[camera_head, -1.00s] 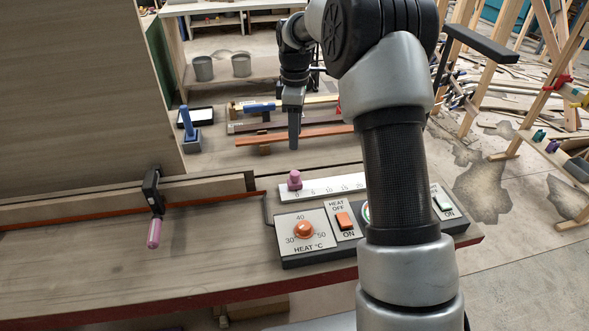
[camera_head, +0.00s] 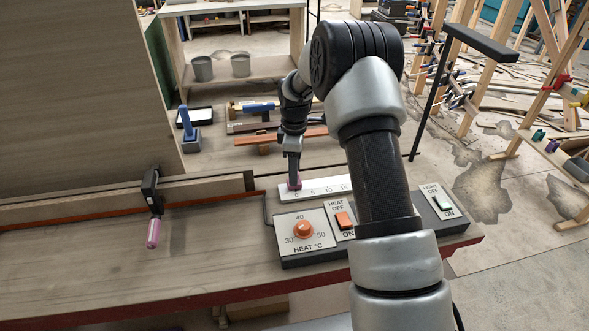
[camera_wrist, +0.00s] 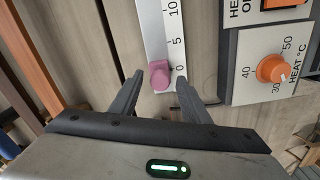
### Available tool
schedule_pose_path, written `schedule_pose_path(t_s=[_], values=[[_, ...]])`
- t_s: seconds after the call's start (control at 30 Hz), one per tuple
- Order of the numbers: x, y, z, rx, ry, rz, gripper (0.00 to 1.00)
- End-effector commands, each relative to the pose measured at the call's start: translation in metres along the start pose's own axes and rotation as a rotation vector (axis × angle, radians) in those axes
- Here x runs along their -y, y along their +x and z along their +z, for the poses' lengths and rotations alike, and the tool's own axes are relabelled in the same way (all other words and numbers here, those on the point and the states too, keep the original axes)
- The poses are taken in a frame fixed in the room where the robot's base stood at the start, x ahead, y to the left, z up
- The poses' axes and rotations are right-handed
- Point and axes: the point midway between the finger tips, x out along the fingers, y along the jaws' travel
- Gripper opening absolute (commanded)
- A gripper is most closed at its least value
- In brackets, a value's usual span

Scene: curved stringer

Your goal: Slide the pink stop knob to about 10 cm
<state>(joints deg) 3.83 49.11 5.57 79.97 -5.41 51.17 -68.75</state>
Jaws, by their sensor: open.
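The pink stop knob (camera_wrist: 160,75) sits at about the 0 mark of a white scale strip (camera_wrist: 158,25) in the wrist view. My gripper (camera_wrist: 158,85) is open, with one finger on each side of the knob and gaps between the fingers and the knob. In the head view my gripper (camera_head: 294,178) points down at the knob.
A control panel (camera_head: 280,250) with an orange heat dial (camera_head: 304,230) and an orange switch (camera_head: 343,220) stands in front of the strip. A clamp with a pink handle (camera_head: 153,232) is at the left. Wooden strips (camera_head: 280,136) lie behind.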

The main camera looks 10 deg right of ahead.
Motion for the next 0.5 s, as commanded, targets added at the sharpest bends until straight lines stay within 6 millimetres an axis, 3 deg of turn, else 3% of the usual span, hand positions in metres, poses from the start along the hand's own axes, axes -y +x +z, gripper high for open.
schedule_pose_path(t_s=[0.07, 0.33, 0.5], values=[[0.0000, -0.0001, 0.0000, 0.000, 0.000, 0.000, 0.42], [0.0000, -0.0003, 0.0000, 0.000, 0.000, 0.000, 0.00], [-0.0006, -0.0004, 0.0013, 0.000, 0.001, 0.000, 0.00]])
